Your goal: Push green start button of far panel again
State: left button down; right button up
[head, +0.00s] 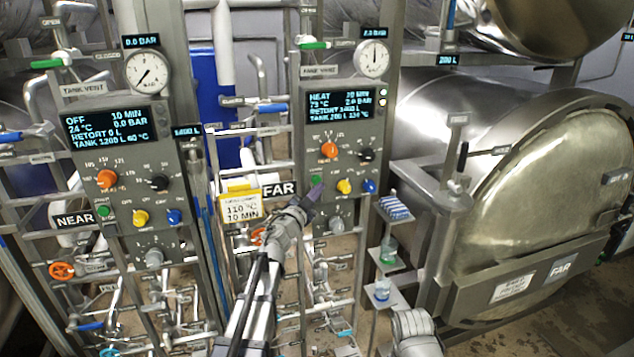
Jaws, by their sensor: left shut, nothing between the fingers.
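The far panel (343,206) is grey and stands right of the FAR sign (279,189). Its lit display (340,104) reads HEAT, with a time that looks like 20 MIN. Below it are an orange knob (329,150), a black knob (366,154), the green start button (317,180), a yellow button (344,186) and a blue button (369,186). My left gripper (312,193) is shut and empty, its tip just below the green button. I cannot tell whether it touches the button. My right gripper is not in view.
The near panel (125,180), its display reading OFF, stands at left with matching buttons. A card (241,207) hangs between the panels. The far retort's round door (555,190) fills the right side. Small shelves with bottles (388,250) stand right of the far panel. Pipes and valves crowd below.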

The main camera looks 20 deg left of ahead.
pick_arm(q)
jog(key=s+d, duration=0.1)
jog(key=s, duration=0.1)
jog(key=s+d, duration=0.1)
jog(key=s, duration=0.1)
jog(key=shift+d, duration=0.4)
dwell(0.4)
jog(key=s+d+f+n+g+y+b, duration=0.35)
jog(key=s+f+g, duration=0.2)
jog(key=f, duration=0.55)
jog(key=s+d+f+n+g+y+b, duration=0.2)
jog(key=s+f+n+g+y, duration=0.3)
jog(key=f, duration=0.6)
jog(key=s+d+f+m+g+h, duration=0.1)
jog(key=s+d+f+g, duration=0.2)
jog(key=s, duration=0.5)
jog(key=s+d+f+g+h+b, duration=0.1)
jog(key=s+d+f+g, duration=0.2)
jog(key=s, duration=0.4)
jog(key=s+d+f+m+g+h+b, duration=0.1)
jog(key=s+d+f+g, duration=0.2)
jog(key=s, duration=0.5)
jog(key=shift+s+d+f+m, duration=0.35)
jog(key=shift+d+f, duration=0.45)
jog(key=shift+d, duration=0.25)
